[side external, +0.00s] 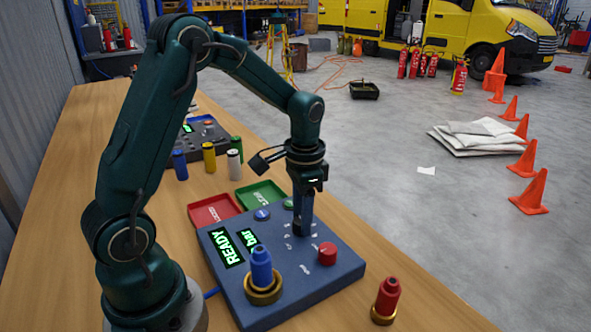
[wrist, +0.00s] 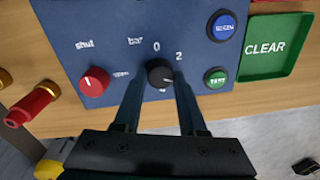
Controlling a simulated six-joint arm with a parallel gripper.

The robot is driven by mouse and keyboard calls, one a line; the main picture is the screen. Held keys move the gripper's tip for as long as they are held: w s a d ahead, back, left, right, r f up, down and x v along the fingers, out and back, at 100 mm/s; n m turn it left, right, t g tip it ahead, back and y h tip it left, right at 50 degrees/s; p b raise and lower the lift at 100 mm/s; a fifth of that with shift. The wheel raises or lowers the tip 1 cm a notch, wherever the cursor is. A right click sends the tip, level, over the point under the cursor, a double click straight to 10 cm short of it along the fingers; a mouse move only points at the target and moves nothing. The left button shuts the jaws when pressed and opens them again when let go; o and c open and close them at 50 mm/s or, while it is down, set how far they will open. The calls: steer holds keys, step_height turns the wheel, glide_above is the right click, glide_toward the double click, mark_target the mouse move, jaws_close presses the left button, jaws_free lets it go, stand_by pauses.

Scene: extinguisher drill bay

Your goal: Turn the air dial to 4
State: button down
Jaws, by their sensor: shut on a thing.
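The air dial (wrist: 160,72) is a small round black knob on the blue panel (wrist: 105,20). A 0 stands above it and a 2 at its upper right in the wrist view; another mark below it is too small to read. A pale pointer line on the dial seems to aim right, between numbers. My gripper (wrist: 160,79) points down with one finger on each side of the dial, shut on it. In the side view my gripper (side external: 302,228) reaches the panel top and hides the dial.
A red knob (wrist: 94,81) marked shut sits beside the dial, with blue (wrist: 222,26) and green (wrist: 215,77) buttons on the other side. A blue plug (side external: 261,266) stands in a brass ring on the panel. A red plug (side external: 386,299) stands near the table edge.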

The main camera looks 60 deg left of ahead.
steer(key=shift+m, duration=0.7)
steer(key=shift+c, duration=2.3)
jaws_free()
steer(key=shift+d+r, duration=0.1)
steer(key=shift+r, duration=2.5)
